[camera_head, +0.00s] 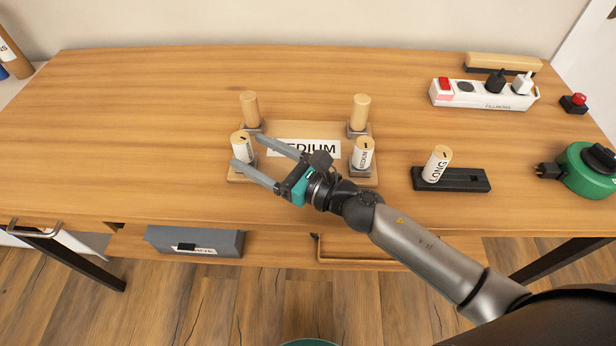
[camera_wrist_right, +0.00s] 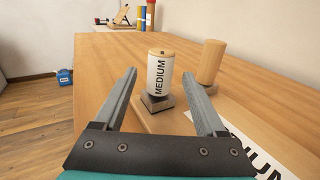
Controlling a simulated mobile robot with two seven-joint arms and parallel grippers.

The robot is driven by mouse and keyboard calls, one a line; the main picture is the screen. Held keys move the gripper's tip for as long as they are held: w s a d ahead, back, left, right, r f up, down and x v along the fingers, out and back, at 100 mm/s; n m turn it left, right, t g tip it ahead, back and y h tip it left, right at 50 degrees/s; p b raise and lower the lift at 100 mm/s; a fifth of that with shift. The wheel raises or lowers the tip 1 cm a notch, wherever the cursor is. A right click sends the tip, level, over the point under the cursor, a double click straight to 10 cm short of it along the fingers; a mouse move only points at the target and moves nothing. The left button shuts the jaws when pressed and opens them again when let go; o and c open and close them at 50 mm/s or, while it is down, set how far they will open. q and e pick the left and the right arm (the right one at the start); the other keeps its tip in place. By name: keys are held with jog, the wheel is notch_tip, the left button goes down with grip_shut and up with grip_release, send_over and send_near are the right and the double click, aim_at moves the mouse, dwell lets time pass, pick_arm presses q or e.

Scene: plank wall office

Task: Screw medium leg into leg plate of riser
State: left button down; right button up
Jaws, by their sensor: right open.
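The riser (camera_head: 236,178) is a wooden board with a MEDIUM label, lying on the table with leg plates at its corners. A medium leg (camera_head: 239,145) with a white label stands upright at its front left corner, on a metal leg plate (camera_wrist_right: 157,102). My right gripper (camera_head: 245,150) is open, its two grey fingers spread to either side of this leg. The wrist view shows the leg (camera_wrist_right: 160,75) between the fingertips, with gaps on both sides. How far the leg is screwed in cannot be seen. My left gripper is not in view.
Other legs stand at the riser's back left (camera_head: 250,109), back right (camera_head: 360,111) and front right (camera_head: 362,153). A LONG leg (camera_head: 437,163) stands in a black holder (camera_head: 470,180). A power strip (camera_head: 470,96) and green reel (camera_head: 585,172) are at right. The table's left is clear.

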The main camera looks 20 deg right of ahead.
jog(key=b+v, duration=0.1)
jog(key=v, duration=0.9)
jog(key=shift+s, duration=0.15)
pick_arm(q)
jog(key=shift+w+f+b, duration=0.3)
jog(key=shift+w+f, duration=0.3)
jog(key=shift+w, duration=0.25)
pick_arm(e)
jog(key=shift+v, duration=0.75)
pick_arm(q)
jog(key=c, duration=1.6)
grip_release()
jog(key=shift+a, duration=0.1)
